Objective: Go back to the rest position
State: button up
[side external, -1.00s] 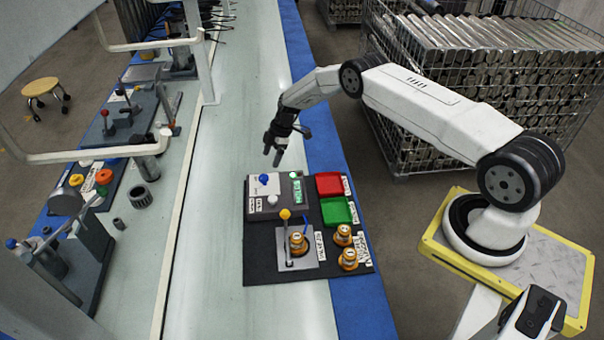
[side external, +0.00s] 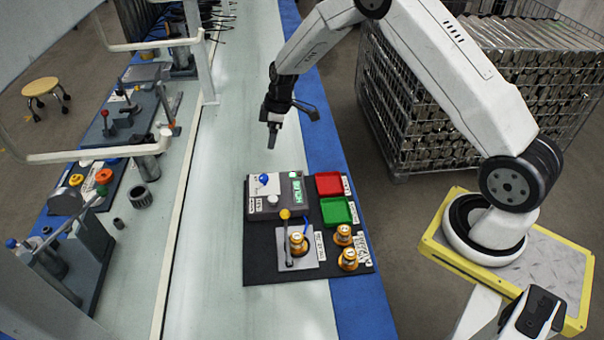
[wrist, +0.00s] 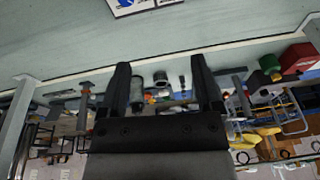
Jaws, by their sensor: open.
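My gripper (side external: 272,136) hangs over the pale bench in the side external view, above and behind the black mat (side external: 262,272). It points downward and touches nothing that I can see. In the wrist view my gripper (wrist: 165,80) shows two dark fingers spread apart with nothing between them. On the mat are brass-coloured pump parts: one (side external: 298,243) at the lever fixture (side external: 285,240), and two more (side external: 343,235) to the right. A grey box (side external: 272,203) with a blue knob (side external: 263,180) and a lit green display (side external: 296,190) stands at the mat's back left.
A red tray (side external: 329,184) and a green tray (side external: 339,211) lie at the mat's right. A wire cage of metal tubes (side external: 480,110) stands behind my arm. White frame posts (side external: 195,50) and tools line the left side. The bench around the mat is clear.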

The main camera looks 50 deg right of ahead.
jog(key=s+a+r+m, duration=0.2)
jog(key=s+r, duration=0.1)
jog(key=s, duration=0.5)
jog(key=s+a+r+m+h, duration=0.1)
jog(key=s+a+r+m, duration=0.1)
jog(key=s, duration=0.7)
jog(key=s+a+r+m+t+h, duration=0.1)
jog(key=s+a+r+m, duration=0.1)
jog(key=s+r+m, duration=0.2)
jog(key=s+r, duration=0.2)
jog(key=s, duration=0.2)
jog(key=shift+s+a, duration=0.2)
